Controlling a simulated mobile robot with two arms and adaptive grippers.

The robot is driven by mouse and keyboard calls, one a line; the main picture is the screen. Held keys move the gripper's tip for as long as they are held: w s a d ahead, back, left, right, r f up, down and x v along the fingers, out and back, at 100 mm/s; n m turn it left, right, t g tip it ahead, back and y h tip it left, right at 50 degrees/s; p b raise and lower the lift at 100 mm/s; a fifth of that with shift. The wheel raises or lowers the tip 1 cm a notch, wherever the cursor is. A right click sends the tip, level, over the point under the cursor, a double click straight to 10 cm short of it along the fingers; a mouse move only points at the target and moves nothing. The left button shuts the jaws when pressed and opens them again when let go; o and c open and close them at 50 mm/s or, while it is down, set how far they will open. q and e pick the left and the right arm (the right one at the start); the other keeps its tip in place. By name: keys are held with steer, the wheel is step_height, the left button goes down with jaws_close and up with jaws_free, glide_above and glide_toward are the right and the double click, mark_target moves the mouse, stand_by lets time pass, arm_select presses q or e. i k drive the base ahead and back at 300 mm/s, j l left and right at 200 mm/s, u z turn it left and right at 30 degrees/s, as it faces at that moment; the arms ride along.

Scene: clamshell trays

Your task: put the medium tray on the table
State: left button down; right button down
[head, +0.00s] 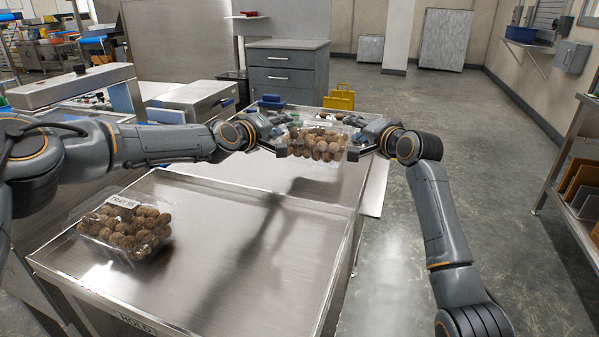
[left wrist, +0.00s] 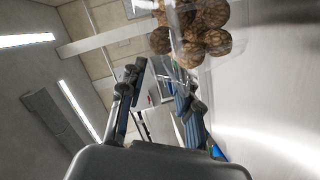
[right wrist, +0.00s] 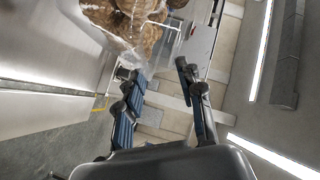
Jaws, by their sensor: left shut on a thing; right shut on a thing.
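A clear clamshell tray of round brown items (head: 316,147) is held between my two grippers, beyond the far edge of the near steel table or above it; I cannot tell which. My left gripper (head: 279,147) is shut on its left side and my right gripper (head: 354,151) on its right side. The tray also shows at the top of the left wrist view (left wrist: 188,35) and right wrist view (right wrist: 125,25). A second clear tray with a white label (head: 125,228) rests on the left of the steel table (head: 240,235). I cannot tell the trays' sizes apart for certain.
The steel table's middle and right are bare. A sign reading HOLD is on its front edge. Behind are a surface with blue and grey items, a yellow object (head: 339,99) and a grey drawer cabinet (head: 287,68). A shelf rack (head: 580,190) stands at the right.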

mark_target(245, 286)
steer(key=k+j, duration=0.25)
steer(key=k, duration=0.15)
steer(key=k+j, duration=0.25)
steer(key=k, duration=0.15)
steer(key=k+j+z, duration=0.1)
steer(key=k+j, duration=0.15)
steer(key=k, duration=0.15)
